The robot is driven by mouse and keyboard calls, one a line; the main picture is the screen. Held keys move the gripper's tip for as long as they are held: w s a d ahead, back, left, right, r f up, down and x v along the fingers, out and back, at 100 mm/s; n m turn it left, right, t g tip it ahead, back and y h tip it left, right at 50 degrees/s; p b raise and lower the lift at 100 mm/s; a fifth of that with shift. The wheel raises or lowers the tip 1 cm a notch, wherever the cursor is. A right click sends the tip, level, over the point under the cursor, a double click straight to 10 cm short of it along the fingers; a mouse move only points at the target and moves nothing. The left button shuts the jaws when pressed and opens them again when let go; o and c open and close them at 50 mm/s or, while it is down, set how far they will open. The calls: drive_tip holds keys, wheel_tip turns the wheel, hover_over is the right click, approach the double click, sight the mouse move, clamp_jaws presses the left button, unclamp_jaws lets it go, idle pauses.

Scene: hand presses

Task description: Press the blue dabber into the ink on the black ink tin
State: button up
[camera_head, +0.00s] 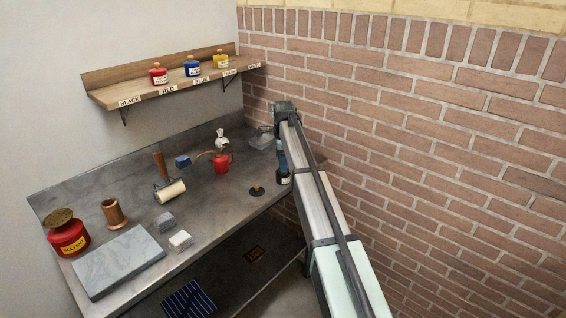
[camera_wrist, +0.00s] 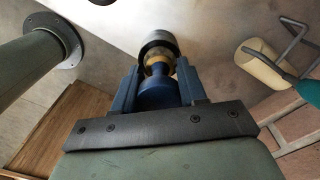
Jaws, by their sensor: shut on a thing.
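My gripper (camera_wrist: 157,82) is shut on the blue dabber (camera_wrist: 158,94), whose blue body sits between the two dark blue fingers with a brass-coloured part beyond it. In the head view my gripper (camera_head: 283,160) is over the right end of the bench. A dark tin with a pale label (camera_head: 283,180), seemingly the black ink tin, stands directly below it. In the wrist view a dark round thing, probably this tin (camera_wrist: 158,40), lies beyond the dabber's far end. The ink is hidden, and I cannot tell whether the dabber touches it.
A dark disc with an orange-brown knob (camera_head: 257,190) lies left of the tin. The brick wall (camera_head: 440,130) is close on the right.

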drive_tip(key=shift+r, duration=3.45)
